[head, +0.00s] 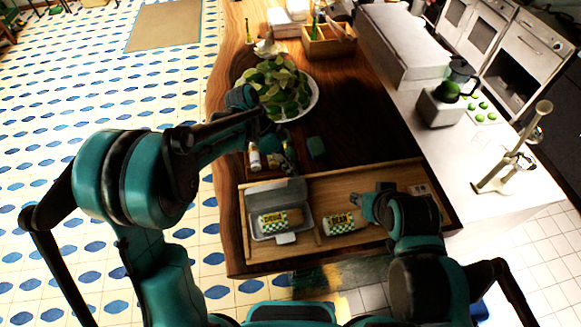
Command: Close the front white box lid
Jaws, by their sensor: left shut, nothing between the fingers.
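A pale grey-white box (254,230) stands open in the left part of a wooden tray (322,179). Its lid (277,192) is raised at the back, and a front flap sticks out. A green-checked package (275,221) with a yellow label lies inside it. My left gripper (289,166) is shut and empty, just behind the raised lid; whether it touches the lid is unclear. My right gripper (366,205) is over the tray's right part, close to a second checked package (342,223) marked "BEAN". Its fingers are too small to read.
The tray lies at the near end of a dark wooden table (230,150). A small white bottle (254,156) and a green block (316,148) stand behind it. A plate of green leafy produce (280,90) is farther back. A white counter (440,150) runs along the right.

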